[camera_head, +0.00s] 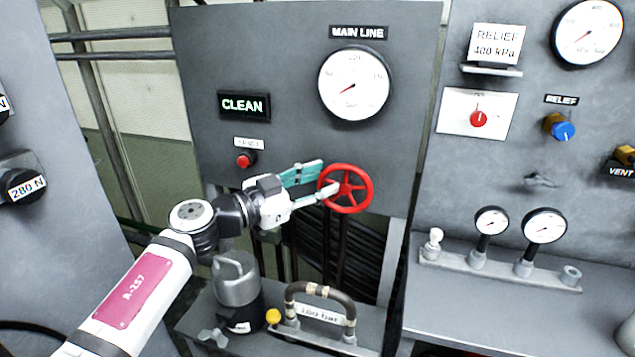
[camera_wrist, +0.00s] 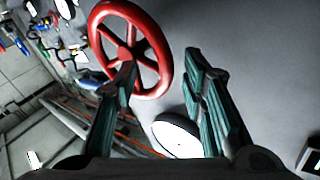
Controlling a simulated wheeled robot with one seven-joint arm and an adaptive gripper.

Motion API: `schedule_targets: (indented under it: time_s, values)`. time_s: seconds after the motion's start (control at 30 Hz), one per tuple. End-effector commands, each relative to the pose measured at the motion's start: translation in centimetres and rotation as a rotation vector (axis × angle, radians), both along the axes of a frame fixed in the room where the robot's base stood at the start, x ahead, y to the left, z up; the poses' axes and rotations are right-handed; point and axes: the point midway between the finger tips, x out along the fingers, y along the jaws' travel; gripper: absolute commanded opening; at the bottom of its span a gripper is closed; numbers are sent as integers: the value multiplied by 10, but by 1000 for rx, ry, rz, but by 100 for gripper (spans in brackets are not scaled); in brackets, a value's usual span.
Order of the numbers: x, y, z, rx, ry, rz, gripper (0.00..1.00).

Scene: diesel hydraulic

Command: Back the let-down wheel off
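A red spoked handwheel (camera_head: 345,188) stands at the lower right of the grey panel, under the main line gauge; I take it as the let-down wheel. It also shows at the upper left of the wrist view (camera_wrist: 127,52). My gripper (camera_head: 322,178) is at the wheel's left side, its teal fingers pointing towards the rim. In the wrist view my gripper (camera_wrist: 160,72) has its fingers wide apart with nothing clamped between them. One finger overlaps the wheel's lower part there; I cannot tell whether it touches.
The main line gauge (camera_head: 354,84) and a lit CLEAN sign (camera_head: 244,105) are on the panel above. A red button (camera_head: 246,160) is left of my gripper. A dark arched handle (camera_head: 320,292) and a metal cylinder (camera_head: 236,279) stand below. The relief panel is right.

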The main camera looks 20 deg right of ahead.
Motion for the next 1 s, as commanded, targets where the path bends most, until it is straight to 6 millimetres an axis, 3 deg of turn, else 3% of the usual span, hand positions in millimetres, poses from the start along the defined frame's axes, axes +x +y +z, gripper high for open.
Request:
schedule_targets:
  time_s: [0.3,0.47,0.5,1.0]
  values:
    - [1,-2,0,1,0,1,38]
    - [1,-2,0,1,0,1,2]
    - [1,-2,0,0,0,2,0]
    - [4,1,-5,-92,63,8,0]
